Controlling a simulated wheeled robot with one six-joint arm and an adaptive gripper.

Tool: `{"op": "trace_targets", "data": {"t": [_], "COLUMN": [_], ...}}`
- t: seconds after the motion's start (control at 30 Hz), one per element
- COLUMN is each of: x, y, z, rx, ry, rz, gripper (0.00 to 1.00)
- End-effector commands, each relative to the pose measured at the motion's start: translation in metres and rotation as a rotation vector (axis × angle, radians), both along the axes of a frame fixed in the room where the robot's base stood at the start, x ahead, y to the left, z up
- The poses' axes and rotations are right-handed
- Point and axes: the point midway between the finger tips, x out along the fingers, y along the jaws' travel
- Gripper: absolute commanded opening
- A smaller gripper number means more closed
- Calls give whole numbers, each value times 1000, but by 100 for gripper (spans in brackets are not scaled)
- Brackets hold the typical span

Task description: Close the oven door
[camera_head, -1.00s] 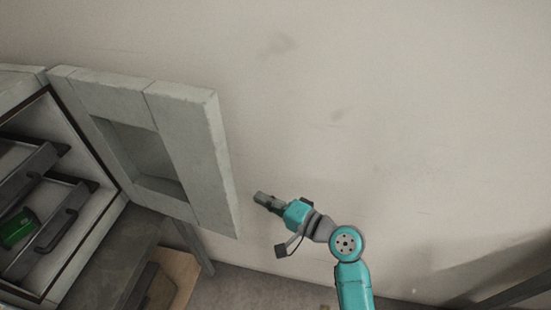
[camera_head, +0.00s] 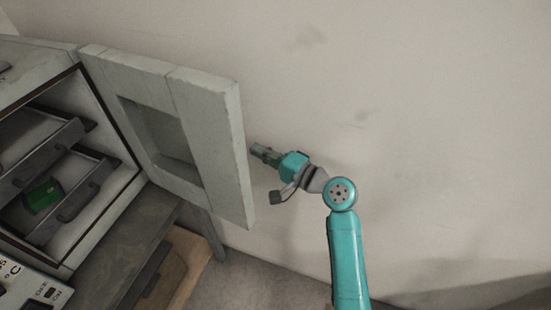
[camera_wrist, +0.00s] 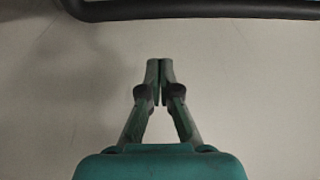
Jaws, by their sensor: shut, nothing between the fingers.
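The oven door (camera_head: 212,128) is a thick, pale grey slab with a recessed panel. It stands open, swung out to the right of the oven (camera_head: 22,52) in the head view. The oven's inside is exposed. My gripper (camera_head: 257,149) is just right of the door's free edge in the picture; I cannot tell whether it touches the door. Its fingers are shut and empty, as the wrist view also shows (camera_wrist: 159,66). A dark bar (camera_wrist: 200,9) crosses the top of the wrist view.
Inside the oven are dark pull-out racks (camera_head: 75,165) and a green object (camera_head: 42,196). A grey counter (camera_head: 125,240) lies below. A panel with printed markings (camera_head: 30,285) is at the lower left. Plain wall (camera_head: 420,120) and open room are to the right.

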Motion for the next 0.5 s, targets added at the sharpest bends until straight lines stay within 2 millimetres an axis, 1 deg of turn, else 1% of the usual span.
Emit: {"op": "trace_targets", "data": {"t": [0.03, 0.07, 0.13, 0.3, 0.5], "x": [4, 6, -6, -24, -33], "y": [8, 11, 12, 16, 18], "z": [0, 1, -2, -1, -1], "rx": [0, -1, -2, 0, -1], "ry": [0, -1, 1, 0, 0], "rz": [4, 4, 1, 1, 0], "gripper": [0, 0, 0, 0, 0]}}
